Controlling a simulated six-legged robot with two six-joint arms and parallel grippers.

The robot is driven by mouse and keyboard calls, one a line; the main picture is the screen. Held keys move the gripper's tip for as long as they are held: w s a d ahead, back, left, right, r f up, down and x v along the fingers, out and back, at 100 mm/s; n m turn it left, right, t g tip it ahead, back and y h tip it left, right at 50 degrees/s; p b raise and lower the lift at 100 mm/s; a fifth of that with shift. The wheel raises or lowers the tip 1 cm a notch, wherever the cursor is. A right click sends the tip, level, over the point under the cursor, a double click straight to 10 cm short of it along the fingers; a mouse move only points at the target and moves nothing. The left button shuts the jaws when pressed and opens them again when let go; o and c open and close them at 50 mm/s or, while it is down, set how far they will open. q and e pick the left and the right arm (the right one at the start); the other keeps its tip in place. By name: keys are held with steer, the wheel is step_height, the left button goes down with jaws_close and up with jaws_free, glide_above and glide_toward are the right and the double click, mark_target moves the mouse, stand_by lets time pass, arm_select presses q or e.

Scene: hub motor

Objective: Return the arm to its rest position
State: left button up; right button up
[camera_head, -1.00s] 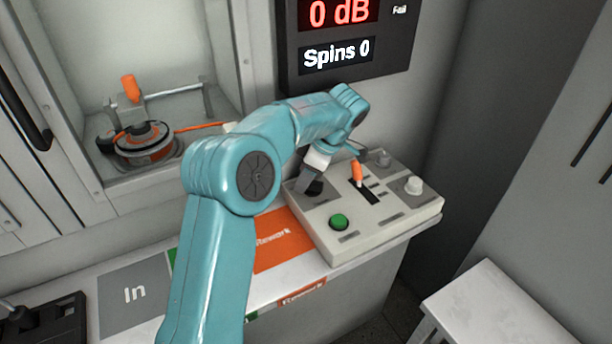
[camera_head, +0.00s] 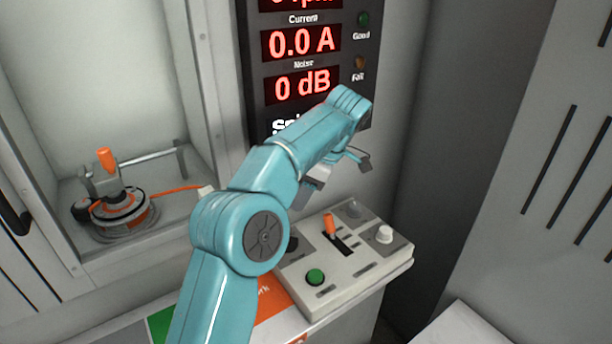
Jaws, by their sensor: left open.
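My left arm (camera_head: 262,235) comes in from the bottom and reaches up and right across the view. Its left gripper (camera_head: 338,172) is open and empty, above the back of the control box. The arm's wrist partly hides it. The control box (camera_head: 350,268) is pale grey, with a green button (camera_head: 315,277), an orange lever (camera_head: 329,225) and a white knob (camera_head: 384,234). The gripper is apart from these controls. My right gripper is not in view.
A display panel (camera_head: 371,100) hangs on the wall behind the arm, reading 0.0 A and 0 dB. At left, a hub motor (camera_head: 122,212) with an orange-handled clamp (camera_head: 106,160) sits in an open bay. A white surface (camera_head: 462,328) stands at bottom right.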

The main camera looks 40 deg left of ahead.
arm_select(q)
steer(key=shift+v, duration=1)
steer(key=shift+s, duration=0.1)
